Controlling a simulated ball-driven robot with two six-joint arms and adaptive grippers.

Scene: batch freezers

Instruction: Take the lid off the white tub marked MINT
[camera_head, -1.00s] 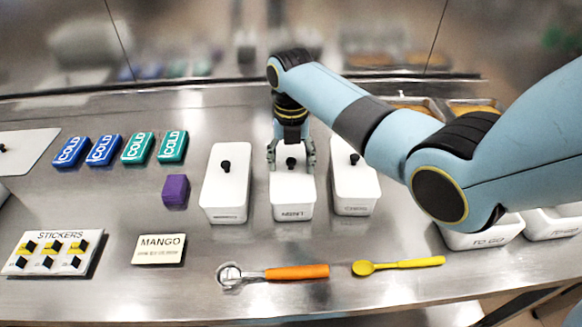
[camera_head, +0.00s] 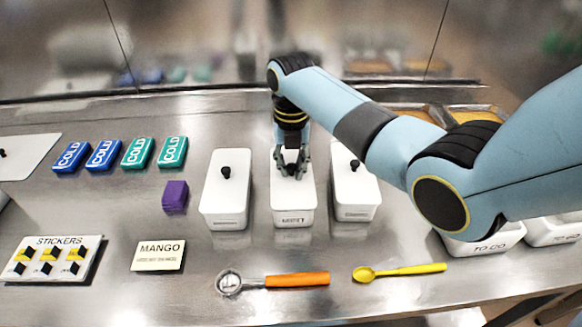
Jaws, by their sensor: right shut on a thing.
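The white tub marked MINT (camera_head: 293,213) stands in the middle of three white lidded tubs on the steel counter. Its white lid (camera_head: 292,194) appears to sit on the tub; I see no clear gap between them. My right gripper (camera_head: 292,172) reaches down from above and is shut on the lid's black knob, which its fingers mostly hide. My left gripper is not in view.
White tubs with black knobs stand close on the left (camera_head: 226,190) and right (camera_head: 355,192). An orange-handled scoop (camera_head: 290,280) and a yellow spoon (camera_head: 400,271) lie in front. Blue and green cold packs (camera_head: 138,152) and a purple block (camera_head: 175,197) are to the left.

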